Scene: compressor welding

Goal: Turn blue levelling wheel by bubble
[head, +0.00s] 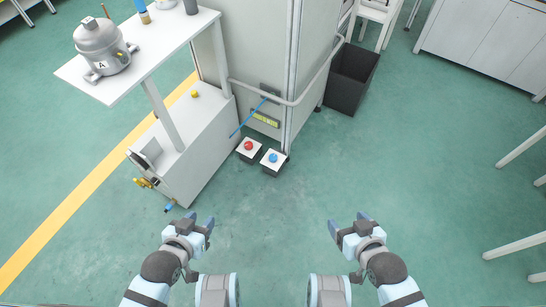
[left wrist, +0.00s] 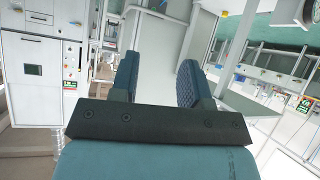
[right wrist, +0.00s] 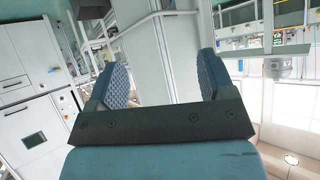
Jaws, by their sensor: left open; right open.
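A blue round knob (head: 273,158) sits on a small white-topped box on the floor at the foot of the cabinet in the head view. A small blue part (head: 169,206) shows low at the front corner of the white bench's base. I cannot tell which, if either, is the levelling wheel. A yellow-green strip (head: 264,120) on the cabinet may be the bubble level. My left gripper (head: 202,225) is open and empty over the floor, in front of the bench. My right gripper (head: 347,225) is open and empty over bare floor. Both are apart from these things.
A red knob (head: 248,146) on a similar box stands beside the blue one. A thin blue rod (head: 247,117) slants out by the cabinet (head: 255,45). A grey compressor (head: 102,46) stands on the white shelf (head: 150,52). A dark bin (head: 351,80) is at the right. The floor between is clear.

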